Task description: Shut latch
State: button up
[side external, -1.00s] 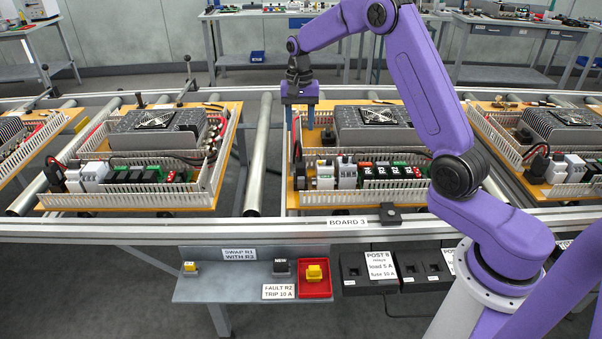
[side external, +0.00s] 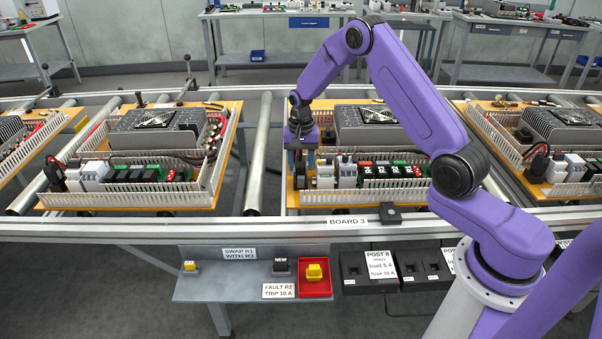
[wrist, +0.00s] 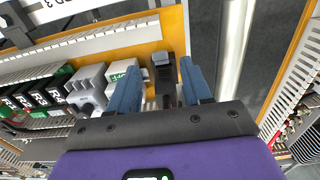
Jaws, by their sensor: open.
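My gripper (side external: 302,168) is low over the left end of the board marked Board 3, with its blue fingers pointing down. In the wrist view my gripper (wrist: 161,82) is open. Its two fingers stand on either side of a narrow dark block (wrist: 164,72) with a raised grey top. I cannot tell whether either finger touches it, nor whether this block is the latch. In the side view the fingers largely hide that spot. A light grey module marked OFF (wrist: 121,70) sits just left of the left finger in the wrist view.
A row of black and green relays (side external: 385,171) and white slotted duct walls (side external: 365,196) lie right of my gripper. A large grey finned unit with a fan (side external: 378,116) stands behind. A bare roller gap (side external: 258,150) lies to the left.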

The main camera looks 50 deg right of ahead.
aim_at(301, 182)
jog(key=shift+f, duration=2.15)
grip_shut()
